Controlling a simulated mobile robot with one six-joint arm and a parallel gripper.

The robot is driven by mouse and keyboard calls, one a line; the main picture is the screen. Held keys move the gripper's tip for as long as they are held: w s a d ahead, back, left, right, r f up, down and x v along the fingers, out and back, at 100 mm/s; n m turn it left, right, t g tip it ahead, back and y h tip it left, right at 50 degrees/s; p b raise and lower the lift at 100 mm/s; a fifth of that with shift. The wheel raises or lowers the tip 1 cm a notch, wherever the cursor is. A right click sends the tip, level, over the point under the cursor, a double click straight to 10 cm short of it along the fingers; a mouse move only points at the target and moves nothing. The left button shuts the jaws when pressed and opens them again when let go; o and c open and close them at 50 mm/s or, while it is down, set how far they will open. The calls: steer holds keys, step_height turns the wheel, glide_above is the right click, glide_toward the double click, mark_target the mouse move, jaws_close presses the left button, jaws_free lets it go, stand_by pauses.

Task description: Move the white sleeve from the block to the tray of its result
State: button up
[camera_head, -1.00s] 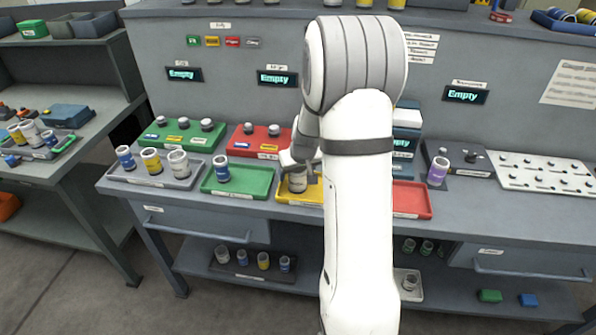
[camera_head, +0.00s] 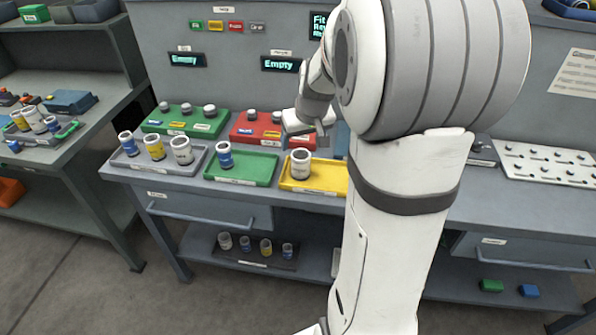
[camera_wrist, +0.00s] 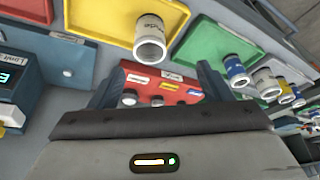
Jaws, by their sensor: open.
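A white sleeve (camera_head: 300,164) with a pale label band stands upright in the yellow tray (camera_head: 325,180); it also shows in the wrist view (camera_wrist: 150,40). My gripper (camera_head: 306,128) is open and empty, raised behind and above that sleeve, in front of the red block (camera_head: 246,131). In the wrist view my gripper's two fingers (camera_wrist: 158,88) stand apart with the red block between and beyond them. The sleeve is clear of both fingers. My arm hides the right part of the bench.
A green tray (camera_head: 262,177) holds a blue-banded sleeve. A grey tray (camera_head: 130,175) holds blue, yellow and white sleeves. A green block (camera_head: 186,121) with pegs stands behind. A white peg board (camera_head: 545,165) is at right. Two wall screens read "Empty".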

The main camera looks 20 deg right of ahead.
steer(key=s+a+r, duration=0.1)
steer(key=s+a, duration=0.5)
steer(key=s, duration=0.5)
steer(key=s+a+r+g, duration=0.1)
steer(key=s+a, duration=0.5)
steer(key=s, duration=0.4)
steer(key=shift+s+a+r+n+g, duration=0.25)
steer(key=shift+s+r+n+g, duration=0.05)
steer(key=shift+s+r+n, duration=0.1)
